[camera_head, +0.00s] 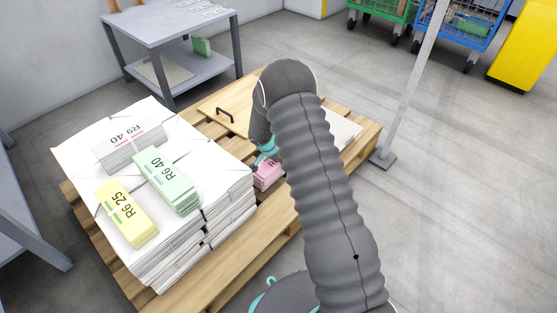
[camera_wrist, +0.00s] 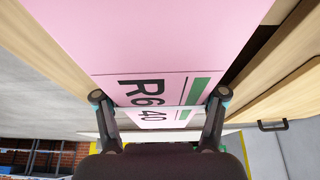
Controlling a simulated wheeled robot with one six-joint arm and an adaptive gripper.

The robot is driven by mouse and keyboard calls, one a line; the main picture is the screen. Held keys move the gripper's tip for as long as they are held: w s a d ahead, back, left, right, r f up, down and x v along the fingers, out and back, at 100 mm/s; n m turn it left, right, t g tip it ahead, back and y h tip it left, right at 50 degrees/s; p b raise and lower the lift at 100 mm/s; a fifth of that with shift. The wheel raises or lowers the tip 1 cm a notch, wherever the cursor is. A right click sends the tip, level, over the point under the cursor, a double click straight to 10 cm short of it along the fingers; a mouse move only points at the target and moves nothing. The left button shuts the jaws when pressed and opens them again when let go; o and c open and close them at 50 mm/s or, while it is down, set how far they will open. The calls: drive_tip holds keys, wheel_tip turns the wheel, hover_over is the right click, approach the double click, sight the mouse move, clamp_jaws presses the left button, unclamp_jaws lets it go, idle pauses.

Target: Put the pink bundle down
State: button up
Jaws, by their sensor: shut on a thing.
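The pink bundle (camera_head: 267,176) shows partly behind my arm in the head view, beside the right side of the tall white stack. In the wrist view the pink bundle (camera_wrist: 160,45) fills the upper middle, with a green stripe and dark "R6 40" print. My gripper (camera_wrist: 160,97) has one finger on each side of it and is shut on it. The bundle is low over or on the wooden pallet (camera_head: 172,297); I cannot tell whether it touches. In the head view my arm hides most of the gripper.
The white paper stack (camera_head: 228,182) carries a yellow bundle (camera_head: 126,212), a green bundle (camera_head: 167,181) and a white bundle (camera_head: 130,146). A wooden board with a black handle (camera_head: 225,116) lies behind. A grey table (camera_head: 170,30) stands at the back; a post (camera_head: 405,100) rises at right.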

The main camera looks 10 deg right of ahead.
drive_tip(key=o, duration=1.8)
